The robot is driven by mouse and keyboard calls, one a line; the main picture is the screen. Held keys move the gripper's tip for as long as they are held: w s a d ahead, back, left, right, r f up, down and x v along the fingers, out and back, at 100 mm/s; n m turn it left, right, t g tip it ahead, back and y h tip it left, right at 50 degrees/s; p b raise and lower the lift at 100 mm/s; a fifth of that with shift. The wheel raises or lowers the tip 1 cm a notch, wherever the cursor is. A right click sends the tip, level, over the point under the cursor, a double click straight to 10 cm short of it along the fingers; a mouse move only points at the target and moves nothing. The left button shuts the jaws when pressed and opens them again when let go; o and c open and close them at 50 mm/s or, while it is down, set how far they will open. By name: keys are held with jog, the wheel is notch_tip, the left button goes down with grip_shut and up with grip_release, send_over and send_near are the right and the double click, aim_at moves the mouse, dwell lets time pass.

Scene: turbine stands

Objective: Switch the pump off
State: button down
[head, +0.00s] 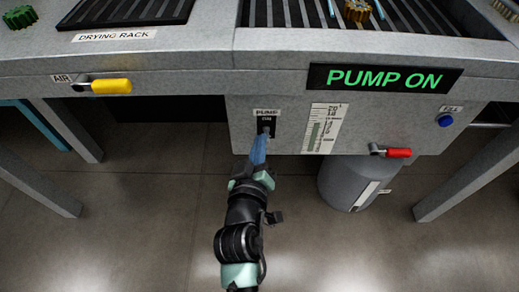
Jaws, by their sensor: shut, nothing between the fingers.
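The pump switch (267,125) is a small black plate under a "PUMP" label on the grey front panel. My gripper (264,136) is shut and empty, with its blue fingertips at the lower part of the switch. The fingers cover that lower part, and I cannot tell whether they touch it. The display (385,79) to the upper right reads "PUMP ON" in green letters.
A yellow-handled air valve (110,86) is on the left of the front edge. A gauge (324,129), a red lever (398,153) and a blue button (446,120) are to the right. A grey tank (345,184) stands below. Open floor lies in front.

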jog(key=t+b, duration=0.1)
jog(key=b, duration=0.3)
jog(key=f+t+b, duration=0.1)
jog(key=b, duration=0.4)
jog(key=shift+s+f+t, duration=0.2)
jog(key=shift+t, duration=0.1)
